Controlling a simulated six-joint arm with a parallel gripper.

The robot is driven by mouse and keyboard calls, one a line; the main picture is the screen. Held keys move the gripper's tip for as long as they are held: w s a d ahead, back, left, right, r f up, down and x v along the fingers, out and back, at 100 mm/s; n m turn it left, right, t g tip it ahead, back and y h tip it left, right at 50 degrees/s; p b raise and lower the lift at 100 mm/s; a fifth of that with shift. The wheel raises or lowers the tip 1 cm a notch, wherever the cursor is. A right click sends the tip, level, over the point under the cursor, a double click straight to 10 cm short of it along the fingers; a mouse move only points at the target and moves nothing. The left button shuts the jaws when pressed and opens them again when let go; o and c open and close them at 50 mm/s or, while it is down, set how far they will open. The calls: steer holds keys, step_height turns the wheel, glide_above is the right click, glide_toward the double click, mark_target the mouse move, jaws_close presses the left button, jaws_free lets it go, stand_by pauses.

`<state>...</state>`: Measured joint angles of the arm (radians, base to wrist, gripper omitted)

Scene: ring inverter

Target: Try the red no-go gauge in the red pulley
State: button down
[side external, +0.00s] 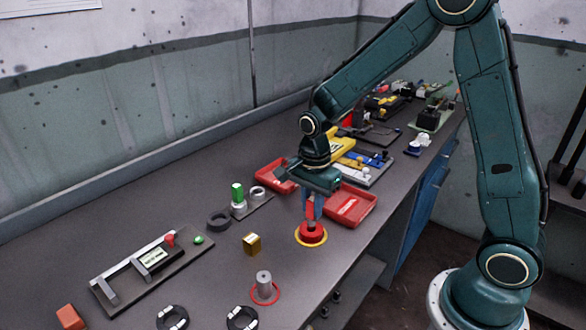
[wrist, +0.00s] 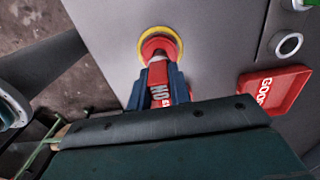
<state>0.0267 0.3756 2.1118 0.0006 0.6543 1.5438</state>
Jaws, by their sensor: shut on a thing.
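The red pulley (side external: 312,235) sits flat on the bench inside a yellow ring marking (side external: 299,239), below my gripper. It also shows in the wrist view (wrist: 152,45). My gripper (wrist: 158,88) points down with its blue fingers shut on the red no-go gauge (wrist: 159,76), which carries white lettering. In the side view my gripper (side external: 313,207) is right above the pulley, and the gauge's lower end meets or overlaps the pulley's top. I cannot tell whether the tip is in the bore, which is hidden.
Red trays (side external: 352,206) (side external: 268,177) stand behind the pulley; one tray (wrist: 276,92) reads "GOOD" in the wrist view. A brass block (side external: 252,244), a grey cylinder (side external: 264,284) and a measuring fixture (side external: 150,262) lie left and in front. The bench edge is close on the right.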

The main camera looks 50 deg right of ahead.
steer(key=shift+f, duration=0.8)
stand_by(1.0)
steer(key=shift+r, duration=0.15)
stand_by(0.7)
steer(key=shift+r, duration=3.35)
